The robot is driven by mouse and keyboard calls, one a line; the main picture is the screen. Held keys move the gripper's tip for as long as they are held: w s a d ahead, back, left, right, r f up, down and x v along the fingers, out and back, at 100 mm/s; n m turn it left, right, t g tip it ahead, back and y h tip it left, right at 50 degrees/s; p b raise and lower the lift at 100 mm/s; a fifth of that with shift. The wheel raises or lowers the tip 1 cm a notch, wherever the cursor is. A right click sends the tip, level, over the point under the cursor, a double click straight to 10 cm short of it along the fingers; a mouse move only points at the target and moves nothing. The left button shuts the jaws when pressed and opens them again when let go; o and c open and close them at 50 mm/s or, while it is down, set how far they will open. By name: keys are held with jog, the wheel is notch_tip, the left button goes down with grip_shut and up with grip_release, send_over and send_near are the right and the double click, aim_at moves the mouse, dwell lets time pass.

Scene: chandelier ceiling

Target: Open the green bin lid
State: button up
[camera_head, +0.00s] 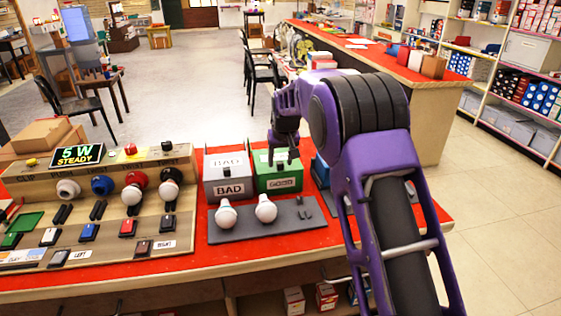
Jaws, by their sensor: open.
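The green bin (262,182) stands on the red tabletop, with a label on its front that seems to read GOOD. Its lid (262,157) looks shut, though my gripper hides part of it. My gripper (284,160) points down over the right part of the green bin's lid. It is open and I see nothing held in it. I cannot tell whether its fingertips touch the lid.
A grey bin (228,187) marked BAD stands just left of the green bin. A blue bin (320,172) is partly hidden by my arm. Two white bulbs (265,209) rest on a dark mat (290,235) in front. A lamp test board (100,215) fills the left.

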jog(key=shift+w+f, duration=0.1)
jog(key=shift+f, duration=0.1)
grip_shut()
dwell(1.4)
